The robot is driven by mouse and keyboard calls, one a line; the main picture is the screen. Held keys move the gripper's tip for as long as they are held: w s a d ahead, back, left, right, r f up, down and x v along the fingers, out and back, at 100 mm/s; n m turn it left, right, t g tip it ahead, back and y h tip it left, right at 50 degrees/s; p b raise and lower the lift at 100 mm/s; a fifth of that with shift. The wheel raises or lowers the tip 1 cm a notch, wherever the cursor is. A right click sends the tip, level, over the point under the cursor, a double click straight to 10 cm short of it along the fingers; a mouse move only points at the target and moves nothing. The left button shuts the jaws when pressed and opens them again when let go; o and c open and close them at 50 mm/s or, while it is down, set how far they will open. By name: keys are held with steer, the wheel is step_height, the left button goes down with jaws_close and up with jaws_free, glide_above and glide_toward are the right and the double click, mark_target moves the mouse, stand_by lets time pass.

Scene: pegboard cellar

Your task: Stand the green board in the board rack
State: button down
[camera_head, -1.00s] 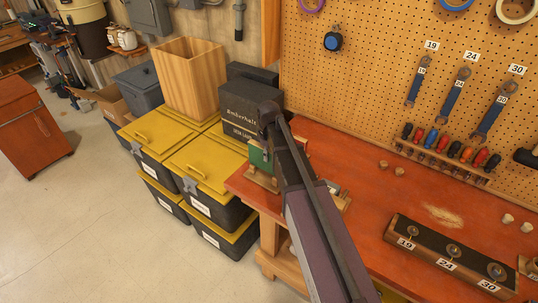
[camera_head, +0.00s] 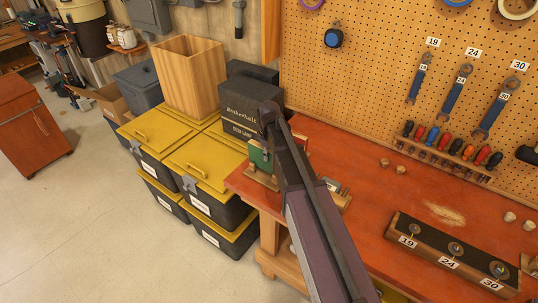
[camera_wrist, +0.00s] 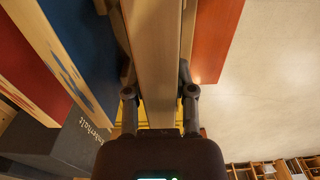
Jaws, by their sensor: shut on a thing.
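The green board (camera_head: 258,158) stands at the left end of the workbench, its green face partly hidden by my arm. In the wrist view I see its wood-coloured edge (camera_wrist: 157,95) between my fingers. My gripper (camera_wrist: 159,91) is shut on it; in the head view my arm covers the gripper. Wooden parts of the board rack (camera_head: 262,179) show just below the green board, and the rack's middle is hidden. I cannot tell whether the board's lower edge is in a slot. A blue board (camera_wrist: 88,45) and a red board (camera_wrist: 28,70) stand beside it in the wrist view.
The red workbench (camera_head: 370,200) holds a dark numbered block (camera_head: 450,255) and several small wooden pegs at right. A dark box (camera_head: 240,115) stands close behind the rack. Yellow-lidded bins (camera_head: 205,165) are left of the bench. Tools hang on the pegboard (camera_head: 370,85).

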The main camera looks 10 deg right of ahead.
steer(key=shift+f+b, duration=0.95)
steer(key=shift+f, duration=0.05)
steer(key=shift+f, duration=0.15)
steer(key=shift+c, duration=1.8)
jaws_free()
steer(key=shift+r+p, duration=4.9)
steer(key=shift+r, duration=0.15)
steer(key=shift+f, duration=0.1)
